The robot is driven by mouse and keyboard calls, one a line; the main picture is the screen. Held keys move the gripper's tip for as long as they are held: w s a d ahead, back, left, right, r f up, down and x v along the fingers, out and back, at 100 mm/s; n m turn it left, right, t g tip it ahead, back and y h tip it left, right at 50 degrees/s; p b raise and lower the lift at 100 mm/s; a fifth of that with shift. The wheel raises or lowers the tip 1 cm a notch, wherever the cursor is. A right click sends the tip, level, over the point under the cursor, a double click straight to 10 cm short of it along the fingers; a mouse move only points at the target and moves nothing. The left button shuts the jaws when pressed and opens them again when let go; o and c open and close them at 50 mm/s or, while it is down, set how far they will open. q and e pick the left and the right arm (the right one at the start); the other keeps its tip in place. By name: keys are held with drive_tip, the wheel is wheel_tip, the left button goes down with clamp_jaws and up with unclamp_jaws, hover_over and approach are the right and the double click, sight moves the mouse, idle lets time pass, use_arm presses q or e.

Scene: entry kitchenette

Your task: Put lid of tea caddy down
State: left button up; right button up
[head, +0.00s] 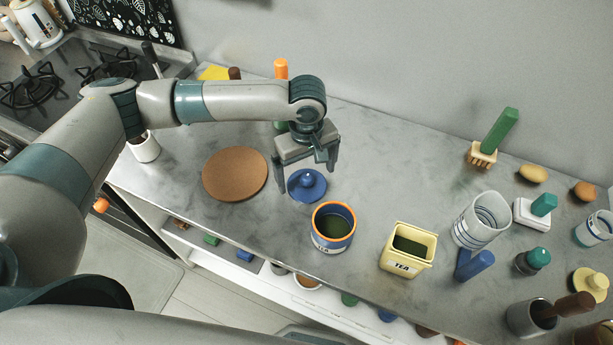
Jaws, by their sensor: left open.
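A round blue lid (317,190) with a knob on top lies knob-up, apparently on the grey counter, between the brown round mat and an open blue caddy (331,242) with an orange rim. The caddy has a label and dark green contents. An open yellow square caddy (404,267) marked TEA stands to its right. My left gripper (306,178) is open, pointing down right over the lid, with its fingers on either side of the knob. Whether the fingers touch the lid I cannot tell. My right gripper is not in view.
A brown round mat (235,174) lies left of the lid. A clear glass-like container (482,220), a blue block-like item (473,264) and a green-handled brush (492,140) stand to the right. The counter (400,160) behind the caddies is clear. Its front edge drops to an open shelf.

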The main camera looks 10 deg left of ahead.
sight(307, 176)
use_arm(q)
wheel_tip(307, 176, up, 10)
drive_tip(key=b, duration=0.1)
drive_tip(key=shift+b, duration=0.35)
